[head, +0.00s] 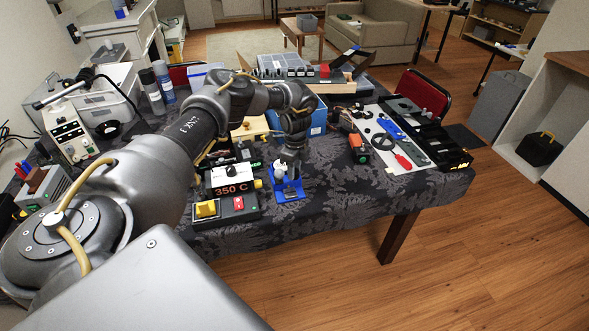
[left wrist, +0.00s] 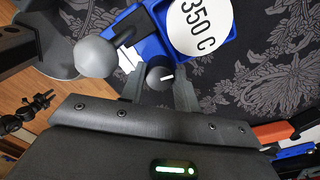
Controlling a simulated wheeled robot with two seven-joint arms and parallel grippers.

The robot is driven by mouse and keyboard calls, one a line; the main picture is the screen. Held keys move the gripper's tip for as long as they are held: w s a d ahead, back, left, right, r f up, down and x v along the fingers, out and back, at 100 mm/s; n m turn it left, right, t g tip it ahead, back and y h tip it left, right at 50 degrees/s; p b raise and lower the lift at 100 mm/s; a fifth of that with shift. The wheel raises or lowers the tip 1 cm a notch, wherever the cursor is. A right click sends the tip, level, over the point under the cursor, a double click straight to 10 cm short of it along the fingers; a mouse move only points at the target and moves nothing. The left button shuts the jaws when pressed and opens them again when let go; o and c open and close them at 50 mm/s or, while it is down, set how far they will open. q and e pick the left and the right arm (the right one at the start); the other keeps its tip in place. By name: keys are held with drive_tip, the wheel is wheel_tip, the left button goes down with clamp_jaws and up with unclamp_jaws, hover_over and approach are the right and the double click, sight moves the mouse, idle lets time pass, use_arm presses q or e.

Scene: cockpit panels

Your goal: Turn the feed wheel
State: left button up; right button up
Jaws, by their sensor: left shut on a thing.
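My left gripper (head: 289,160) reaches down over a small blue device (head: 289,191) near the table's front edge. In the left wrist view, the fingers (left wrist: 160,88) are shut on a black knob (left wrist: 160,73) with a white line. Beyond it is the blue body (left wrist: 151,40), with a white disc (left wrist: 199,26) marked "350 C". A grey ball (left wrist: 95,57) on a black arm sits at the left of the knob. I cannot tell for sure which part is the feed wheel. In the head view the gripper hides the knob. My right gripper is not in view.
A blue bin (head: 313,121) is behind.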

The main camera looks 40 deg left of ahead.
use_arm(q)
drive_tip(key=m, duration=1)
drive_tip(key=shift+b, duration=0.3)
drive_tip(key=m, duration=0.3)
drive_tip(key=shift+m, duration=0.3)
drive_tip(key=m+b, duration=0.1)
drive_tip(key=m, duration=0.3)
drive_tip(key=shift+m+b, duration=0.35)
drive_tip(key=shift+m, duration=1.75)
drive_tip(key=o, duration=1)
drive_tip(key=shift+s+d+r, duration=0.1)
drive_tip(key=shift+c, duration=0.2)
